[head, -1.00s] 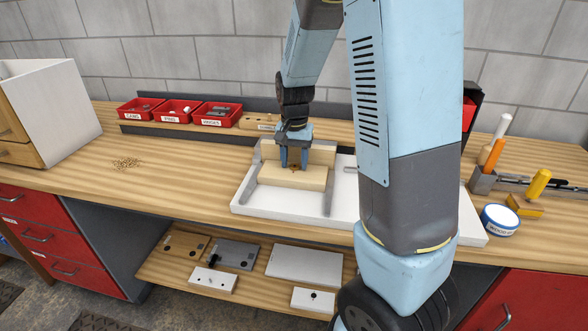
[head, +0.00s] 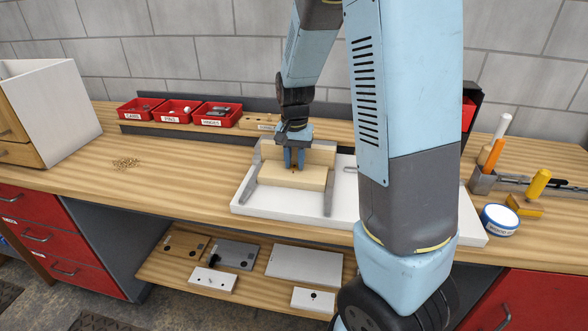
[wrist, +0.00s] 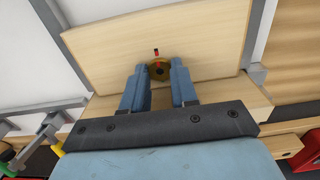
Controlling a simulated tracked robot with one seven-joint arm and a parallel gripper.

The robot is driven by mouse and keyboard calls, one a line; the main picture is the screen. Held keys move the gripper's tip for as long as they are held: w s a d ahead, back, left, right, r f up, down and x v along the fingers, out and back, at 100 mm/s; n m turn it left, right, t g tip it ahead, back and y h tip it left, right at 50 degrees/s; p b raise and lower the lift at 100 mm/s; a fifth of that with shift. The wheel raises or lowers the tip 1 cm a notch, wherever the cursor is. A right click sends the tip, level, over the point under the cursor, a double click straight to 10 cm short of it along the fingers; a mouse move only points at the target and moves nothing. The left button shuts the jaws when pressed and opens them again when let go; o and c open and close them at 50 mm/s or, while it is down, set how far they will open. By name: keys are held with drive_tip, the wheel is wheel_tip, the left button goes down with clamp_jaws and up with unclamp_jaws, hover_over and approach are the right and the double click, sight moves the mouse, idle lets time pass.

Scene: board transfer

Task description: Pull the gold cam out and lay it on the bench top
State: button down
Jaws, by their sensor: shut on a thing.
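In the head view my gripper (head: 294,166) points down at the board (head: 310,177), which lies in the white tray (head: 265,210). The cam is mostly hidden by the fingers there. Whether it is still seated in the board I cannot tell. The wooden bench top (head: 180,190) runs around the tray.
Red bins (head: 170,110) stand on a raised rail behind. The bench left of the tray is otherwise clear. Several boards lie on the lower shelf (head: 165,275).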

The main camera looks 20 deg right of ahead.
sight(295, 166)
drive_tip(key=shift+r, duration=1.3)
drive_tip(key=shift+r, duration=2.2)
